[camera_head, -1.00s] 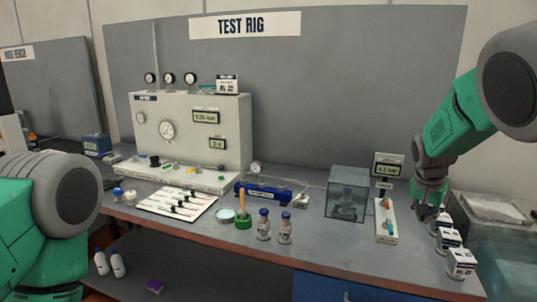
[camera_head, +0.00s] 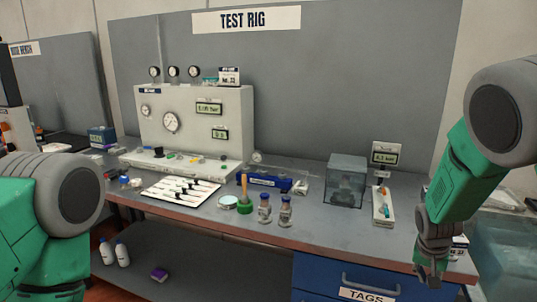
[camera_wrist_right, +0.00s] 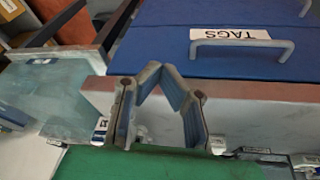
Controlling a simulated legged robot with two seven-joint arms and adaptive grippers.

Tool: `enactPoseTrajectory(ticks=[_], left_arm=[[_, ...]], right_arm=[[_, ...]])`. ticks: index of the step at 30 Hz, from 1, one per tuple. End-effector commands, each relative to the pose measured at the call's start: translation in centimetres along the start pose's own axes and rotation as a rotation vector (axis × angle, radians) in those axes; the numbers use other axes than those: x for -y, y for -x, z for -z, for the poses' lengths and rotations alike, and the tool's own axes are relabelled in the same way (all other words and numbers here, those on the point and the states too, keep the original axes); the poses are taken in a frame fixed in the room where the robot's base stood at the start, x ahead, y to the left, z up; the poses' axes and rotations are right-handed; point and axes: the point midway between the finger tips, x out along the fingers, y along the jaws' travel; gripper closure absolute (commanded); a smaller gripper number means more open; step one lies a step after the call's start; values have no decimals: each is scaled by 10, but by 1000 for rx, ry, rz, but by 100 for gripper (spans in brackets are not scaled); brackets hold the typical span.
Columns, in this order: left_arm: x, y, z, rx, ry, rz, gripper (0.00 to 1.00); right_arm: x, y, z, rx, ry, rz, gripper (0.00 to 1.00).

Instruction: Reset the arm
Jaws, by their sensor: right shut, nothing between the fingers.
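My right arm (camera_head: 455,180), green with grey joints, comes in from the right edge of the head view. Its gripper (camera_head: 431,272) points down in front of the right end of the bench, at the level of the drawer. The gripper is shut and empty. In the right wrist view its fingertips (camera_wrist_right: 153,72) come together, with the bench edge and the blue drawer front beyond them. My left arm (camera_head: 50,215) shows at the left edge of the head view, but its gripper is out of sight.
The bench (camera_head: 310,225) carries a gauge panel (camera_head: 195,130), a syringe tray (camera_head: 152,192), two vials (camera_head: 285,210), a clear box (camera_head: 346,182) and a small display stand (camera_head: 385,155). A TAGS drawer (camera_head: 345,275) is below. Labelled boxes (camera_head: 459,246) are partly hidden behind my right gripper.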

Motion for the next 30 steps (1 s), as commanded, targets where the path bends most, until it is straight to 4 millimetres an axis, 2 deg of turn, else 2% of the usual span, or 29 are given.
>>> enactPoseTrajectory(ticks=[1,5,6,8,9,11,12,15,18,21,23,30], left_arm=[[0,-7,-1,0,0,0,100],[0,-23,-1,0,0,0,100],[0,-28,-2,0,0,0,100],[0,-36,-2,0,0,0,100],[0,-42,-2,0,0,0,100],[-1,-50,-3,0,0,0,100],[-1,-55,-3,0,0,0,100],[-1,-67,-4,0,0,0,100],[-1,-76,-4,1,0,0,100],[-1,-81,-4,0,0,0,100],[-1,-82,-5,0,0,0,100],[-1,-81,-4,0,0,0,100]], right_arm=[[-6,-22,-22,18,30,-4,100],[-25,-74,-92,54,148,0,100],[-33,-89,-119,67,193,4,100],[-45,-108,-161,87,262,15,100],[-53,-118,-188,100,308,25,100],[-65,-130,-231,121,380,43,100],[-74,-135,-259,135,426,57,100],[-93,-139,-322,165,531,98,100],[-108,-134,-369,189,613,140,100],[-117,-127,-397,201,665,172,100],[-120,-123,-406,204,684,185,100],[-122,-119,-411,203,697,193,100]])
